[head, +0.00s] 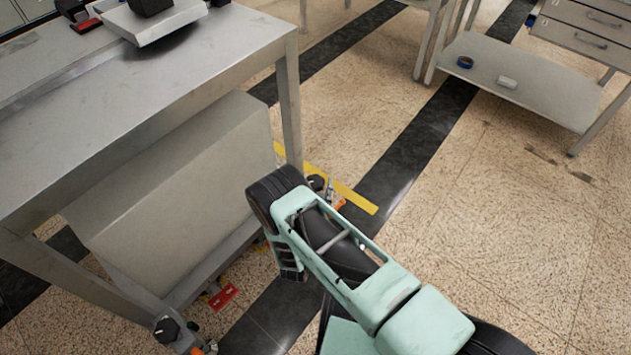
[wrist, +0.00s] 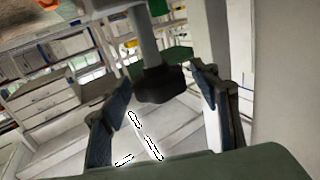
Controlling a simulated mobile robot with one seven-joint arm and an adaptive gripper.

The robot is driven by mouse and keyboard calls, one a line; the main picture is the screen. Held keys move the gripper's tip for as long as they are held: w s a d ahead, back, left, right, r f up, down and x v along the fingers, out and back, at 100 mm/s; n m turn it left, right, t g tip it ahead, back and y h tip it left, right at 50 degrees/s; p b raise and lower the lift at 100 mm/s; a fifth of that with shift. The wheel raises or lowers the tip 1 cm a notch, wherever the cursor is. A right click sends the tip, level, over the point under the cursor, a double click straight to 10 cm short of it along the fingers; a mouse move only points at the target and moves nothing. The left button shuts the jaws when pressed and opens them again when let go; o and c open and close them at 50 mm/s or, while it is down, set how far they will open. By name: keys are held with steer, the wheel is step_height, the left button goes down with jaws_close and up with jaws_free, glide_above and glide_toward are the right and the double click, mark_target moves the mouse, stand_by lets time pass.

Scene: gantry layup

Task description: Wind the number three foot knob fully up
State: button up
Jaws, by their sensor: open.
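A black foot knob (wrist: 160,84) on a grey stem shows in the wrist view, between the two fingers of my gripper (wrist: 163,94). The fingers stand apart on either side of it, with gaps visible; I cannot tell how near in depth it is. In the head view a dark foot knob (head: 317,182) with orange parts stands by the bench's right leg, just beyond my arm. Another black foot knob (head: 166,329) is at the near leg. No foot number is readable, and my fingertips are hidden in the head view.
The metal bench (head: 150,95) stands at left, with a large grey box (head: 185,190) beneath it. Yellow tape (head: 355,195) and a red piece (head: 222,296) are on the floor. A drawer bench with a low shelf (head: 520,80) is at upper right. Floor at right is clear.

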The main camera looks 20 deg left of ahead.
steer(key=c, duration=1.2)
steer(key=shift+o, duration=0.2)
steer(key=shift+n+y, duration=0.3)
steer(key=shift+y, duration=0.2)
steer(key=n+y+p, duration=0.1)
steer(key=y, duration=0.1)
steer(key=shift+d+n+g+y, duration=0.15)
steer(key=shift+n+g+y, duration=0.25)
steer(key=n+g+y, duration=0.1)
steer(key=y, duration=0.1)
steer(key=n+g+y+p, duration=0.1)
steer(key=n+y, duration=0.1)
steer(key=shift+w+d+n+y, duration=0.1)
steer(key=shift+n+y, duration=0.2)
steer(key=shift+y, duration=0.1)
steer(key=n+g+y, duration=0.3)
steer(key=g+y, duration=0.1)
steer(key=shift+w+n+g, duration=0.1)
steer(key=shift+n+g, duration=0.2)
steer(key=shift+n+g+y, duration=0.5)
steer(key=shift+g, duration=0.2)
steer(key=shift+r, duration=0.1)
